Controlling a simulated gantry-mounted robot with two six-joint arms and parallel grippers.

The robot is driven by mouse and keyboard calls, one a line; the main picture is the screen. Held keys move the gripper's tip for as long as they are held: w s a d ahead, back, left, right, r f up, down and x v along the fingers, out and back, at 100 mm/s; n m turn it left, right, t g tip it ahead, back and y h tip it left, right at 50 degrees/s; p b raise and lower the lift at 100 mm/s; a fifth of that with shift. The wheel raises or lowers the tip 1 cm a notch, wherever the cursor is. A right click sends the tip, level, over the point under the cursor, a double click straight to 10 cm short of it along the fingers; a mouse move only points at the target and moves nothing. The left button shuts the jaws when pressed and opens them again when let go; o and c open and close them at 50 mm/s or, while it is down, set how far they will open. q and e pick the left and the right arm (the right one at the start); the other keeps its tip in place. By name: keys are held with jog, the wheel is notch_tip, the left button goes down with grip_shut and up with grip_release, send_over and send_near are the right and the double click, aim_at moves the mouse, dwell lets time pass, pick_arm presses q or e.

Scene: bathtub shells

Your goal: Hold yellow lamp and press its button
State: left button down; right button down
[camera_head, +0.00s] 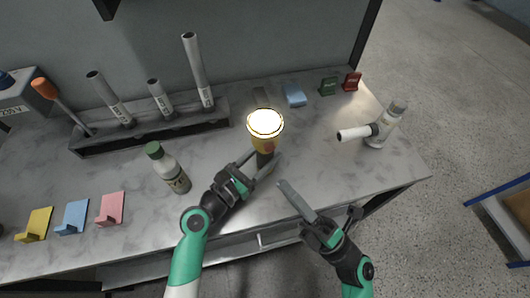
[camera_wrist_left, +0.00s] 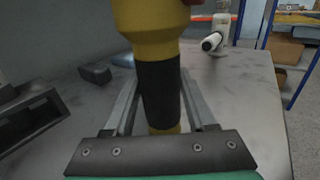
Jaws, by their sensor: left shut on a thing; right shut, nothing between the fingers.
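The yellow lamp (camera_head: 264,140) stands upright with its round top glowing bright white in the head view. A small red spot, which looks like its button (camera_head: 269,147), shows on its right side. My left gripper (camera_head: 265,165) is shut on the lamp's dark lower grip. The left wrist view shows the lamp's yellow body and black handle (camera_wrist_left: 160,92) between the two fingers. My right gripper (camera_head: 283,186) is shut and empty, to the right of and nearer than the lamp, apart from it.
A green-capped bottle (camera_head: 171,170) stands left of my left gripper. A rack (camera_head: 150,131) with tubes and an orange-handled tool is at the back left. A white bottle (camera_head: 386,125) with a side tube stands right. Colored holders (camera_head: 76,216) line the left front. The table's middle right is clear.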

pick_arm(q)
jog(key=shift+c, duration=0.7)
grip_release()
jog(key=shift+a, duration=0.1)
